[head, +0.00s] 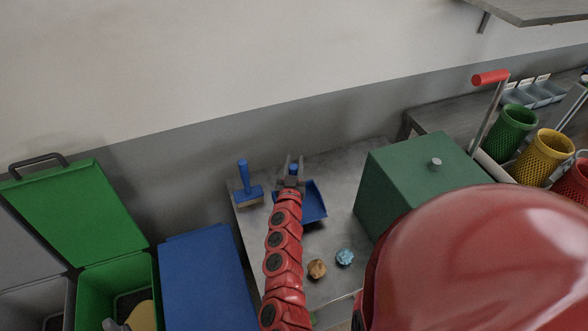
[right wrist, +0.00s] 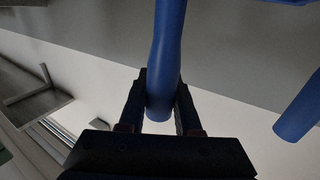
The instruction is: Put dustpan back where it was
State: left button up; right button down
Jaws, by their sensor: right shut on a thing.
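The blue dustpan (head: 313,203) is at the back of the grey metal table, its pan facing toward me. My right gripper (head: 291,172) is shut on the dustpan's handle. In the right wrist view the blue handle (right wrist: 168,50) runs between the two dark fingers (right wrist: 160,105). My arm hides part of the pan, and I cannot tell whether the pan touches the table. My left gripper is not in view.
A blue hand brush (head: 247,188) stands left of the dustpan; a blue handle (right wrist: 298,112) shows beside my gripper. Brown (head: 317,268) and light-blue (head: 345,257) crumpled balls lie near the front. A green box (head: 395,190) stands right; blue (head: 205,275) and green (head: 80,220) bins stand left.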

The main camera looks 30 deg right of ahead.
jog(key=shift+f+p, duration=0.3)
jog(key=shift+f, duration=1.45)
jog(key=c, duration=0.6)
grip_release()
jog(key=shift+f, duration=0.1)
